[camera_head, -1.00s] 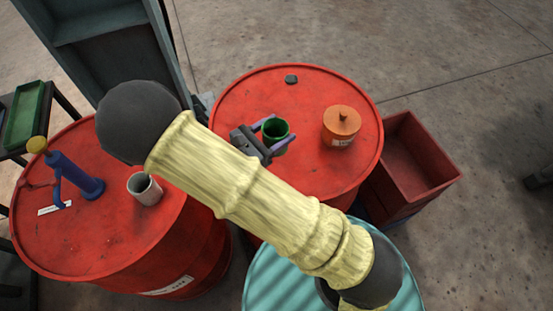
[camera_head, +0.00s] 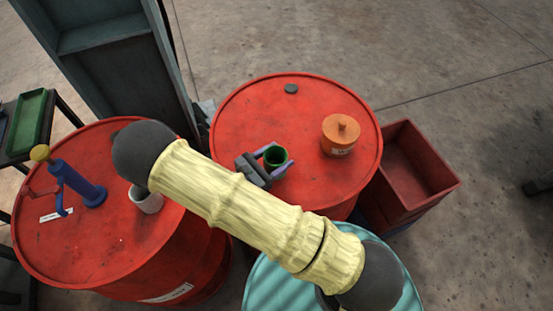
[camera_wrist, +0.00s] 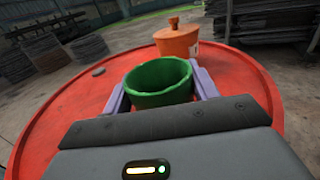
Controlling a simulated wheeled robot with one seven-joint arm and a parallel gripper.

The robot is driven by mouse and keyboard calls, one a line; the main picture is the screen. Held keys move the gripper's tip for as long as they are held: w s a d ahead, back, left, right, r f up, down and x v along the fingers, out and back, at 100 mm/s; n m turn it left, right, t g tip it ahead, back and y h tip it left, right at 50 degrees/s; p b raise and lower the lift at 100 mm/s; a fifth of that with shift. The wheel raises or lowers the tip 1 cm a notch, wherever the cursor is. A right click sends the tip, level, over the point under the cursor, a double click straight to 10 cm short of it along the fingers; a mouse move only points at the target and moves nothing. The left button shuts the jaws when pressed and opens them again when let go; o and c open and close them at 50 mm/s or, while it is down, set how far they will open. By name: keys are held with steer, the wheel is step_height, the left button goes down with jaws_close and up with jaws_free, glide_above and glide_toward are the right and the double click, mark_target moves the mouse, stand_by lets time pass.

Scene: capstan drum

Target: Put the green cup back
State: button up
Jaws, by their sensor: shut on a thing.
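The green cup (camera_head: 276,157) is upright over the right-hand red drum (camera_head: 240,107), left of an orange lidded pot (camera_head: 341,134). My gripper (camera_head: 274,158) is shut on the green cup, one purple finger on each side. In the wrist view the green cup (camera_wrist: 158,82) shows its open rim between the fingers (camera_wrist: 160,90). Its lower part is hidden there by my gripper's body, so I cannot tell whether it touches the drum top. A small dark disc (camera_head: 291,89) lies near the drum's far edge.
A white cup (camera_head: 147,198) and a blue pump with a yellow knob (camera_head: 80,183) stand on the left red drum (camera_head: 95,250). A red open crate (camera_head: 425,168) is right of the drums. A teal drum (camera_head: 265,288) is in front. Drum top is clear around the disc.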

steer(key=shift+f, duration=0.8)
steer(key=shift+f, duration=0.15)
steer(key=o, duration=1.1)
steer(key=shift+a, duration=0.15)
steer(key=b+v, duration=0.3)
steer(key=v, duration=0.8)
steer(key=shift+s+a, duration=0.25)
steer(key=shift+s, duration=0.05)
